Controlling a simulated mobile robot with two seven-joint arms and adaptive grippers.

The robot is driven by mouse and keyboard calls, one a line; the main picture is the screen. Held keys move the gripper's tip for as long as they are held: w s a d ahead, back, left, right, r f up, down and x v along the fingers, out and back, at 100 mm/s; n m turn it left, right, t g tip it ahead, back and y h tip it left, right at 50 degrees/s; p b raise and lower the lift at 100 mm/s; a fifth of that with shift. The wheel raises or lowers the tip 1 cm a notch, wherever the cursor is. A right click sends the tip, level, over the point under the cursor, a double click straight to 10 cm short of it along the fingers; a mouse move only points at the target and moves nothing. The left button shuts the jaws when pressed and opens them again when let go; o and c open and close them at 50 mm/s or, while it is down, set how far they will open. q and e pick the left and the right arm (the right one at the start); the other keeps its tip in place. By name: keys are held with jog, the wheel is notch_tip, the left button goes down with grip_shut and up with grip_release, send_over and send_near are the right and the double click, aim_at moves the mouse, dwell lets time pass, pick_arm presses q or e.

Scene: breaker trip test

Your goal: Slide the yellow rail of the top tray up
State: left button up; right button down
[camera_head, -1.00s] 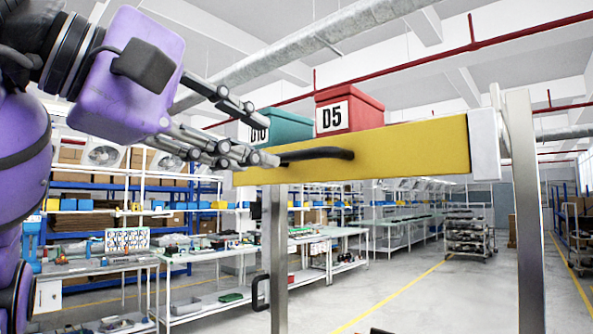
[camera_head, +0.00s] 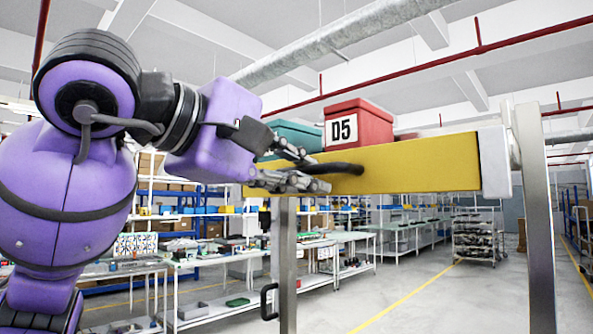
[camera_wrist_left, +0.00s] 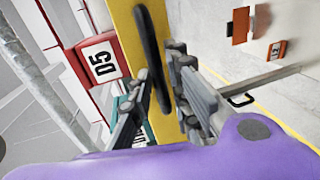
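The yellow rail (camera_head: 420,166) runs across the front of the top tray, with a dark curved handle (camera_head: 345,169) on its face. My left gripper (camera_head: 318,172) comes in from the left and is open, one finger above the handle's left part and one below. In the left wrist view, the rail (camera_wrist_left: 128,30) runs up and down, and the handle (camera_wrist_left: 152,60) passes between the open fingers (camera_wrist_left: 162,85). I cannot tell whether the fingers touch it. My right gripper is not in view.
A red box marked D5 (camera_head: 358,126) and a teal box (camera_head: 297,136) stand on the tray behind the rail. Metal posts (camera_head: 537,220) support the frame. A lower black handle (camera_head: 268,302) shows beneath. Workbenches and shelves stand behind.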

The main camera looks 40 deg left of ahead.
aim_at(294, 168)
pick_arm(q)
grip_shut()
